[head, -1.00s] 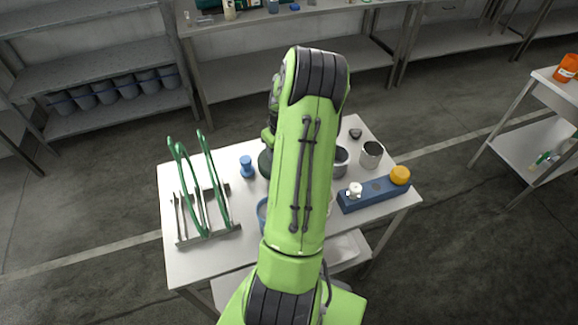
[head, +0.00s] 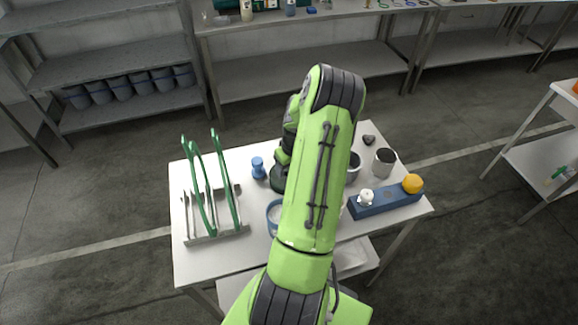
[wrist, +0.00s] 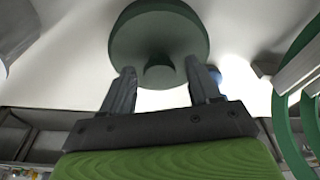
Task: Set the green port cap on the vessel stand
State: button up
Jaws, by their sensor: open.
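The green port cap (wrist: 160,30) is a dark green disc with a small round knob, large at the top of the wrist view. In the head view a dark green part (head: 279,178) of it seems to show beside my arm, which hides the rest. My gripper (wrist: 163,82) is open and empty, its two fingers apart just short of the knob, one to each side in the picture. A long blue block (head: 402,200) at the table's right front carries a white knobbed piece and an orange cap; I cannot tell for certain whether it is the vessel stand.
A rack with green hoops (head: 214,230) stands at the table's left. A small blue piece (head: 258,168), a partly hidden blue ring-shaped item (head: 272,213) and a metal cup (head: 384,163) are also on the table. A dark lump (head: 369,140) lies at the back right.

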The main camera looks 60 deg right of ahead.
notch_tip(320, 180, up, 12)
jog(key=s+a, duration=0.1)
jog(key=s, duration=0.1)
jog(key=shift+p, duration=0.45)
